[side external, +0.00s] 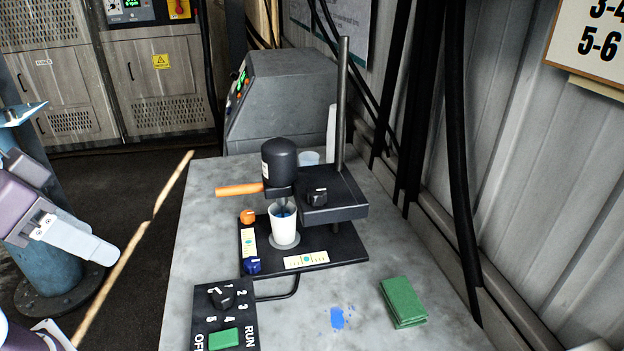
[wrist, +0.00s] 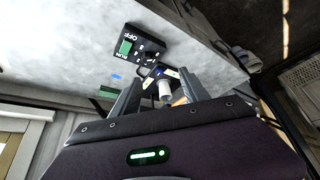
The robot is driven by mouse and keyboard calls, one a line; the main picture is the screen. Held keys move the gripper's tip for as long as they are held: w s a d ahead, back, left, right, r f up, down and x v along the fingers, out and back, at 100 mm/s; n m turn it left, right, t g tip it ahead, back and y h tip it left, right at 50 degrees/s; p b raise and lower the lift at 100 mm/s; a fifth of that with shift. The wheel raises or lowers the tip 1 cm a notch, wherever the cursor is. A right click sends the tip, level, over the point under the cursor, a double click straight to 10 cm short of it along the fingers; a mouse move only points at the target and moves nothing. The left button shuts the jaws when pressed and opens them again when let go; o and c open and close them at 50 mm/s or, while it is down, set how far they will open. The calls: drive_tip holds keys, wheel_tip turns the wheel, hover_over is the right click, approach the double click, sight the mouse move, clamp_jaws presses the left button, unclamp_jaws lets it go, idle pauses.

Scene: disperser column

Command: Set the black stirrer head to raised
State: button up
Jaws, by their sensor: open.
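The black stirrer head (side external: 279,163) sits on a carriage on an upright metal post (side external: 342,100) in the side external view. An orange handle (side external: 240,189) sticks out to its left. The head is low, with its shaft reaching into a white cup (side external: 285,226) on the black base (side external: 338,243). My gripper (side external: 92,248) is at the left, clear of the table and apart from the handle. In the wrist view my gripper (wrist: 157,84) is open, with the white cup (wrist: 165,90) and part of the orange handle (wrist: 180,100) showing beyond its fingers. The head is mostly hidden there.
A control box (side external: 225,315) with a dial and green switch stands at the table's front. A green cloth (side external: 403,302) and a blue stain (side external: 338,318) lie to the right. A grey machine (side external: 280,95) stands behind. The table's left side is clear.

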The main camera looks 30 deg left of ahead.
drive_tip(key=shift+w+r, duration=0.1)
drive_tip(key=shift+w, duration=0.05)
drive_tip(key=shift+c, duration=1.4)
drive_tip(key=m+g+y, duration=0.2)
drive_tip(key=m+g, duration=0.2)
drive_tip(key=m, duration=0.5)
hover_over(235, 187)
drive_tip(key=s+d, duration=0.1)
drive_tip(key=s, duration=0.1)
drive_tip(key=x, duration=0.9)
drive_tip(key=shift+w+d, duration=0.3)
drive_tip(key=shift+d, duration=0.15)
drive_tip(key=shift+a+f, duration=0.1)
drive_tip(key=shift+f, duration=0.25)
